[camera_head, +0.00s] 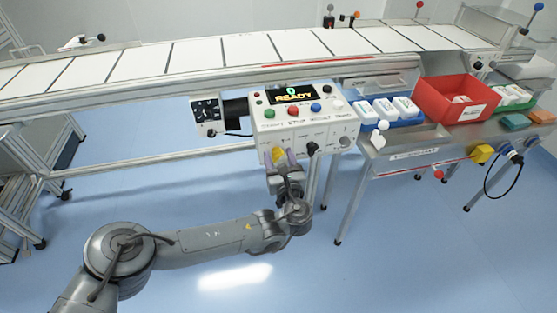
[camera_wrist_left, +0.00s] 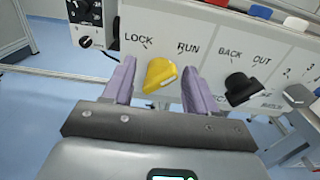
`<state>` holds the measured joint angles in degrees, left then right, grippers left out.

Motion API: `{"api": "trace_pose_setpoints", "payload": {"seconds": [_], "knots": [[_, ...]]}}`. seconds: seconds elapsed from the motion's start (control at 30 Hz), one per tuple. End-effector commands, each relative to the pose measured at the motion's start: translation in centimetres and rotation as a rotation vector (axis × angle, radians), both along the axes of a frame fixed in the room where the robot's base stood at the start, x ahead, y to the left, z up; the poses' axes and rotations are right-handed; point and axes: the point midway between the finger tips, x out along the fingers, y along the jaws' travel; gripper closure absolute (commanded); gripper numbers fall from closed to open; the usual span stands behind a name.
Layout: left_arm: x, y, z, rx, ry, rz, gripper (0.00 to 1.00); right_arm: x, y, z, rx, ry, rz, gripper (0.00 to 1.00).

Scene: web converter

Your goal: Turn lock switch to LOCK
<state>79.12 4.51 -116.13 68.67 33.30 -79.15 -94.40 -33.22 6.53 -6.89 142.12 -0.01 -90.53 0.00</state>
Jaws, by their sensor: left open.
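The yellow lock switch (camera_wrist_left: 160,75) is on the white front of the control box (camera_head: 300,125), below the labels LOCK and RUN. Its long axis tilts from lower left to upper right, its upper end toward RUN. It also shows in the head view (camera_head: 278,154). My left gripper (camera_head: 281,158) is at the box front. In the left wrist view its two purple fingers (camera_wrist_left: 158,85) stand open, one on each side of the yellow switch, with visible gaps to it. My right gripper is not in view.
A black knob (camera_wrist_left: 241,88) under BACK and OUT sits just right of my right-hand finger. A small side panel (camera_head: 207,115) hangs left of the box. A conveyor (camera_head: 180,58) runs behind. A side table with a red bin (camera_head: 440,100) stands at the right.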

Motion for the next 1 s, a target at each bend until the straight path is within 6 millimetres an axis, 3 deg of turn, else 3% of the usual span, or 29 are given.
{"api": "trace_pose_setpoints", "payload": {"seconds": [0.4, 0.77, 1.0], "knots": [[0.68, 0.21, -0.02, 0.001, 0.001, 0.000, 0.43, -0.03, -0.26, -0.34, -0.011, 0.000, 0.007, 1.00], [0.67, 0.25, -0.06, 0.001, 0.001, 0.001, 0.96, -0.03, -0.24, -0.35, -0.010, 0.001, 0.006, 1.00], [0.66, 0.29, -0.12, -0.012, -0.001, 0.001, 0.96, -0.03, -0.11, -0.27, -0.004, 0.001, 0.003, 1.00]]}}
